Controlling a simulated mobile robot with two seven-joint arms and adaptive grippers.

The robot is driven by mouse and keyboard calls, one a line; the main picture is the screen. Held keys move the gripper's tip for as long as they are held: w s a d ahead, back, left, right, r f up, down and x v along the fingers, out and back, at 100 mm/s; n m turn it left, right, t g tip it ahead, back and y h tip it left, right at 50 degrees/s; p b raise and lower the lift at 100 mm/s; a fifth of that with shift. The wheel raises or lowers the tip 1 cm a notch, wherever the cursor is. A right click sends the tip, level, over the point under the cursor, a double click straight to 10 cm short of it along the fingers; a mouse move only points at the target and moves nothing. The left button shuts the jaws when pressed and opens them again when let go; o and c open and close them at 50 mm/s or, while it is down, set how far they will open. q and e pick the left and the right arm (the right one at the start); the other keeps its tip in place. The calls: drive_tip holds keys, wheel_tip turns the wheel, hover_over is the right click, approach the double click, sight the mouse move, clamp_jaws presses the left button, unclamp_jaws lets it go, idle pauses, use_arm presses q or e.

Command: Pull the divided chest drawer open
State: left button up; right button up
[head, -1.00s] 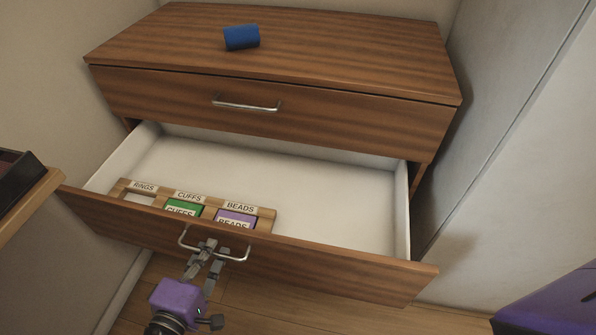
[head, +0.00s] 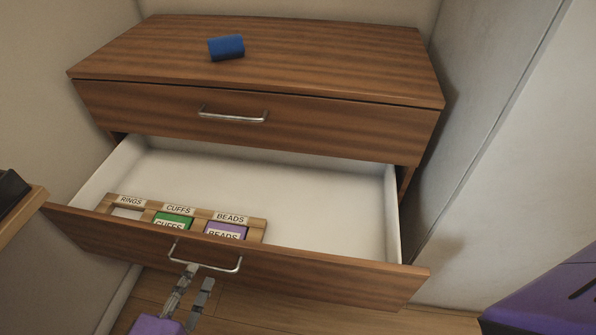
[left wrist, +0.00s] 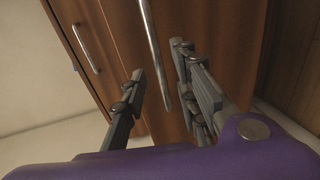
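The divided chest drawer (head: 300,272) is the lower drawer, and it stands pulled out with its white inside showing. A wooden divider (head: 256,230) lies inside near the front, labelled RINGS, CUFFS and BEADS. A green block (head: 174,220) sits in the CUFFS slot and a purple block (head: 226,231) in the BEADS slot. The RINGS slot looks empty. My left gripper (head: 190,280) is open just below and in front of the drawer's metal handle (head: 222,268). In the left wrist view the handle (left wrist: 153,50) runs between the spread fingers (left wrist: 160,88), not gripped. My right gripper is out of view.
The upper drawer (head: 260,122) is shut. A blue cylinder (head: 226,47) lies on the chest top (head: 330,60). A wooden ledge (head: 20,225) with a dark object juts in at left. A wall stands close on the right.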

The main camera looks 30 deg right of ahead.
use_arm(q)
drive_tip(key=v, duration=0.8)
